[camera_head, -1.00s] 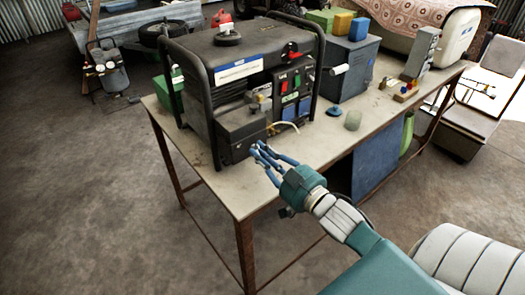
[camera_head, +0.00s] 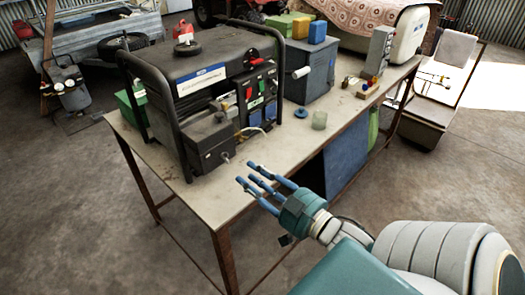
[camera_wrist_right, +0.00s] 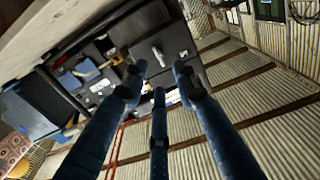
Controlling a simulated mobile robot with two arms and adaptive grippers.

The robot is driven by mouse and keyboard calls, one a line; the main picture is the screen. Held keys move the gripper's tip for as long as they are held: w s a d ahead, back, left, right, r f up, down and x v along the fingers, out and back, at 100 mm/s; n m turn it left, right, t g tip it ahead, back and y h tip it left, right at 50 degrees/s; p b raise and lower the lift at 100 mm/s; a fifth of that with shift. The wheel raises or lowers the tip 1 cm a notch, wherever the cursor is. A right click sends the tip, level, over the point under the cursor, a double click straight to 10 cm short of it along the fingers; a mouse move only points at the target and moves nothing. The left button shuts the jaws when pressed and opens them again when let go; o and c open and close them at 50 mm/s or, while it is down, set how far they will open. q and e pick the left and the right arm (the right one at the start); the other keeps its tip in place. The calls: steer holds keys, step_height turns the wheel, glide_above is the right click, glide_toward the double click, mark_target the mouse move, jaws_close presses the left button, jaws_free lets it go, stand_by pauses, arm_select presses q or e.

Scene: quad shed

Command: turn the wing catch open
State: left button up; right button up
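The generator (camera_head: 205,75), black with a tube frame, stands on the bench. On the front of its lower box (camera_head: 208,145) sits a small pale metal piece (camera_head: 224,158), which looks like the wing catch. A pale, elongated piece (camera_wrist_right: 158,56) on a dark face in the right wrist view seems to be the same catch; I cannot tell its exact turn. My right gripper (camera_head: 252,175) has its blue fingers spread and empty, to the right of and slightly below the catch in the head view, apart from it. The right wrist view shows the open fingers (camera_wrist_right: 158,80) too. My left gripper is out of view.
The bench top (camera_head: 200,197) is clear in front of the generator. A glass jar (camera_head: 319,120), a blue disc (camera_head: 300,112) and a dark box (camera_head: 308,72) stand to the right. A blue panel (camera_head: 346,155) is below the bench top.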

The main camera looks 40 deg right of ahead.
steer(key=s, duration=0.3)
steer(key=shift+s+d, duration=0.1)
steer(key=shift+s, duration=0.2)
stand_by(0.3)
steer(key=s+d+f+m+g+h, duration=0.1)
steer(key=d+f+m+g+h, duration=0.25)
steer(key=f, duration=1.75)
steer(key=s+f+n+g, duration=0.1)
steer(key=s+f+g, duration=0.15)
steer(key=f, duration=0.65)
steer(key=s+f+n+g, duration=0.15)
steer(key=s+f, duration=0.25)
steer(key=f, duration=0.5)
steer(key=s+a+f+n+g+y, duration=0.1)
steer(key=s+a+f+g, duration=0.3)
steer(key=s+f, duration=0.8)
steer(key=s+a+f+n+g+y, duration=0.1)
steer(key=s+a+f+g, duration=0.4)
steer(key=s+a+f, duration=0.4)
steer(key=s+f, duration=0.3)
steer(key=f, duration=0.1)
steer(key=shift+s, duration=0.4)
